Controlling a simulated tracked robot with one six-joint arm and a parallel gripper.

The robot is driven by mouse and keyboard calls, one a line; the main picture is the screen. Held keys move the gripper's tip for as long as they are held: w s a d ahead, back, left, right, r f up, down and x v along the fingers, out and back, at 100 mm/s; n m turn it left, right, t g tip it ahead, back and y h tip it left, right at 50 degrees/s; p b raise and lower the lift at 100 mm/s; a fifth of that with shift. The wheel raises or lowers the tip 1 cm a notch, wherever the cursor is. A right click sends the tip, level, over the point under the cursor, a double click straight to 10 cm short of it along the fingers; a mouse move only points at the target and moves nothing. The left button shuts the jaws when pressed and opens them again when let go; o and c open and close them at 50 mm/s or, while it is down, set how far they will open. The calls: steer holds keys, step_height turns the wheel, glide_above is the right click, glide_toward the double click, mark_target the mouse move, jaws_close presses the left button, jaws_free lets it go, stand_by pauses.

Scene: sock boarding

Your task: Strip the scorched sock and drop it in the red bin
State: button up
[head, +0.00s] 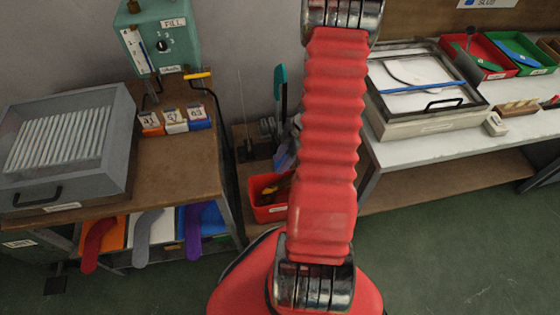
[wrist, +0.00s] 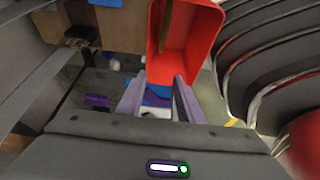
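In the wrist view the red bin (wrist: 205,35) is beyond my fingertips. My gripper (wrist: 160,80) has its two pale purple fingers apart. Blue and white surfaces show between them; I cannot tell that anything is held. In the head view my arm mostly hides the gripper. Red (head: 98,243), grey (head: 146,238) and purple (head: 192,231) socks hang below the left bench. I cannot make out scorching on any sock.
The left bench (head: 185,172) carries a grey slatted box (head: 65,140), a teal control box (head: 165,45) and numbered cards (head: 174,120). The right bench (head: 410,155) holds a framed tray (head: 425,90) and red and green trays. A teal upright shape (head: 280,85) stands behind my arm. Green floor is clear at right.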

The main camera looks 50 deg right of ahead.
steer(key=shift+r, duration=0.15)
steer(key=v, duration=1.3)
steer(key=shift+d+r, duration=0.15)
steer(key=shift+r, duration=0.05)
stand_by(1.1)
